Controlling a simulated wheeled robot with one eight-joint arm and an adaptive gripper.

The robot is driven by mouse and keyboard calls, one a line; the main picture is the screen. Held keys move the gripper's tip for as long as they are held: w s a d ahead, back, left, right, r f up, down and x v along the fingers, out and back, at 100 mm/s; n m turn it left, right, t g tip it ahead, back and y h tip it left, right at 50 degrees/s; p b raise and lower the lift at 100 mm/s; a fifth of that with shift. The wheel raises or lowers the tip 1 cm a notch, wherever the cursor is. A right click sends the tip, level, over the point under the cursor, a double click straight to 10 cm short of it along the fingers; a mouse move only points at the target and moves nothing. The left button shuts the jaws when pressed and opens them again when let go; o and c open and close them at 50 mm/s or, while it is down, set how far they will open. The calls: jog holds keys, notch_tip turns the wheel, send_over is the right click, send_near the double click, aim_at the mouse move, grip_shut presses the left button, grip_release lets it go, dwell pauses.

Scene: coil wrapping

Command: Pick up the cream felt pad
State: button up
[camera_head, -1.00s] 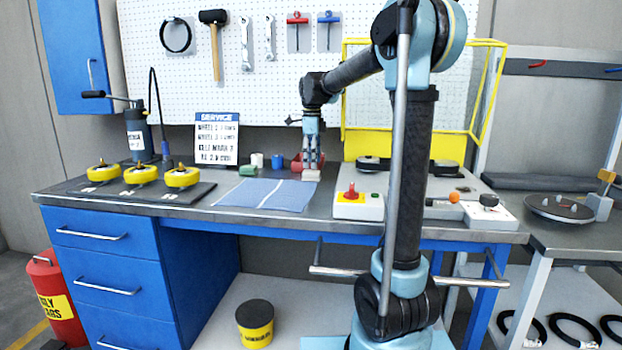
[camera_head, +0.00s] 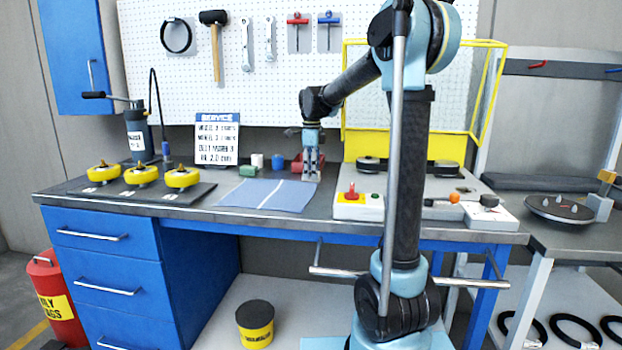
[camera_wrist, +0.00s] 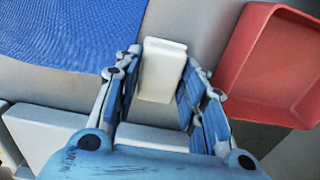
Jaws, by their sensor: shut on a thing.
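The cream felt pad (camera_wrist: 163,68) is a small pale block between my two fingers in the wrist view. My gripper (camera_wrist: 157,80) is shut on it, with a blue finger along each side. In the head view my gripper (camera_head: 312,172) points straight down at the bench top, right of the blue cloth. There the pad is mostly hidden behind the fingers, and I cannot tell whether it touches the bench.
The blue cloth (camera_wrist: 60,35) lies left of the pad and a red tray (camera_wrist: 262,70) close to its right. A white box with a red knob (camera_head: 358,207) stands at the bench front. Small green, white and blue items stand behind the cloth.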

aim_at(311, 171)
jog(key=shift+r, duration=0.1)
notch_tip(311, 171, up, 10)
dwell(0.5)
jog(key=o, duration=0.4)
jog(key=c, duration=0.3)
